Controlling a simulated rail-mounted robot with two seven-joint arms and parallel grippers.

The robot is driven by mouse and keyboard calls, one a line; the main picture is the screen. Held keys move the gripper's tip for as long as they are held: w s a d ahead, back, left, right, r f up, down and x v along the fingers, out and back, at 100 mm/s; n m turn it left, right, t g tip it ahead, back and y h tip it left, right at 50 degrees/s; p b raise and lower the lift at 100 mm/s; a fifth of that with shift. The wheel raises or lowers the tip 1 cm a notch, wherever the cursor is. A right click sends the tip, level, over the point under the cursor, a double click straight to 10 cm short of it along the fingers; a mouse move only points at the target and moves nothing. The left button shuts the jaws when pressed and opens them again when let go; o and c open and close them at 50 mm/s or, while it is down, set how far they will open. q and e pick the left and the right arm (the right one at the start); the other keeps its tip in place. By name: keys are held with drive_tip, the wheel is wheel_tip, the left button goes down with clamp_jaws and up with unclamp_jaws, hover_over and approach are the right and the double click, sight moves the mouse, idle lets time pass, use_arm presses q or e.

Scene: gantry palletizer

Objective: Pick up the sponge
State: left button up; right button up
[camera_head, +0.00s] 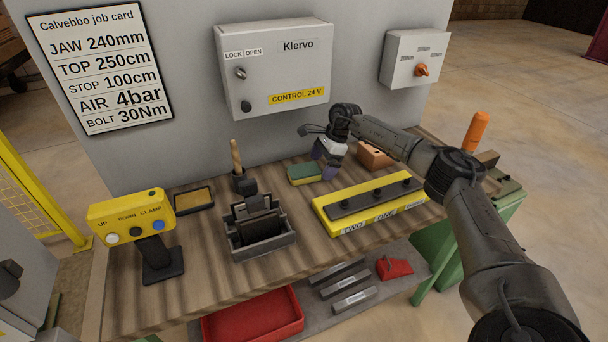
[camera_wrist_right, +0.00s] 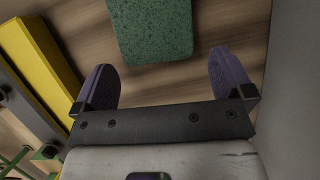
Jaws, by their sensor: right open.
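The sponge (camera_head: 304,174), green on top with a yellowish lower layer, lies flat on the wooden bench near the grey back panel. In the right wrist view the green sponge (camera_wrist_right: 150,28) is at the top, ahead of the fingertips and roughly between their lines. My right gripper (camera_head: 324,163) has purple fingers and is just right of the sponge, over the bench. In the right wrist view its fingers (camera_wrist_right: 162,64) are spread with nothing between them. The sponge's far end is cut off in that view. My left gripper is not in view.
A yellow block with a dark bar (camera_head: 350,213) lies right of the sponge, and a brown box (camera_head: 375,157) behind it. The panel (camera_head: 180,155) rises close behind.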

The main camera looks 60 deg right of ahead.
sight(307, 169)
drive_tip(key=w+a, duration=0.1)
drive_tip(key=a, duration=0.1)
drive_tip(key=w+a+f+b, duration=0.1)
drive_tip(key=w, duration=0.1)
drive_tip(key=shift+w+a, duration=0.1)
drive_tip(key=shift+a, duration=0.3)
drive_tip(key=shift+f, duration=0.1)
drive_tip(key=c, duration=1)
